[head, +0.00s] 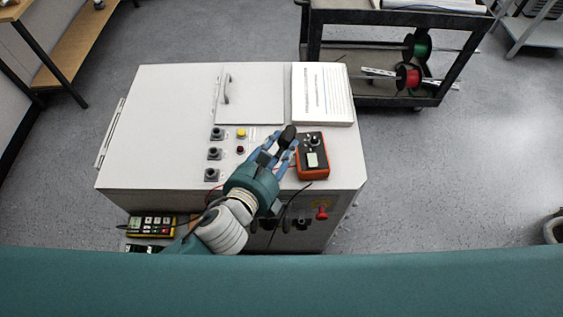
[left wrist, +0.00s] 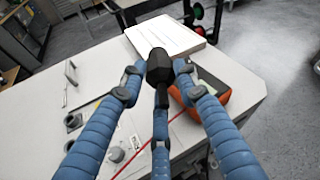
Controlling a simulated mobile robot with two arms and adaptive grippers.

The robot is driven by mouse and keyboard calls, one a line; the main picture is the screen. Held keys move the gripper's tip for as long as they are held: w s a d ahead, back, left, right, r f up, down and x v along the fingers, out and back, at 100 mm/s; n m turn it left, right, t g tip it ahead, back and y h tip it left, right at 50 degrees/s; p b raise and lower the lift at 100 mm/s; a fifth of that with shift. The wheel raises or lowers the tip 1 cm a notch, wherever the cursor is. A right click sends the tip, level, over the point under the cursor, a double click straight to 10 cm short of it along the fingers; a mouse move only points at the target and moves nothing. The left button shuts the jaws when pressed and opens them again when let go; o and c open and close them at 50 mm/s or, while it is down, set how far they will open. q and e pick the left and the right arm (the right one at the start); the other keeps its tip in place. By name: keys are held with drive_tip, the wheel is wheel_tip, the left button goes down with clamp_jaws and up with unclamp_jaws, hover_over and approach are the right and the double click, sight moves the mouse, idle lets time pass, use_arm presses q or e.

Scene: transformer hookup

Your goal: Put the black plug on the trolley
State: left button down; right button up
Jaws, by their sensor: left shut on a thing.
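My left gripper (head: 279,146) is above the white cabinet, its blue fingers closed around the black plug (head: 288,133). In the left wrist view the plug (left wrist: 158,66) sticks out beyond the fingertips, with its dark narrow part running back between the fingers. The trolley (head: 345,16) is a black cart beyond the cabinet, at the top right of the head view. The plug is over the cabinet, apart from the trolley. My right gripper is in neither view.
An orange meter (head: 313,160) and a stack of paper (head: 322,95) lie on the cabinet (head: 160,130) close to the gripper. Red and green spools (head: 407,77) sit on the trolley's lower level. A yellow meter (head: 152,222) is at lower left.

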use_arm(q)
wheel_tip(320, 180, down, 7)
drive_tip(key=shift+f+b, duration=0.2)
drive_tip(key=shift+b, duration=0.25)
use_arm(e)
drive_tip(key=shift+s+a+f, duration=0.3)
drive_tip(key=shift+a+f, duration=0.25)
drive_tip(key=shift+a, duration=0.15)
use_arm(q)
drive_tip(key=shift+f, duration=0.1)
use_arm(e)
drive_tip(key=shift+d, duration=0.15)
use_arm(q)
drive_tip(key=shift+f, duration=0.15)
drive_tip(key=c, duration=1.3)
unclamp_jaws()
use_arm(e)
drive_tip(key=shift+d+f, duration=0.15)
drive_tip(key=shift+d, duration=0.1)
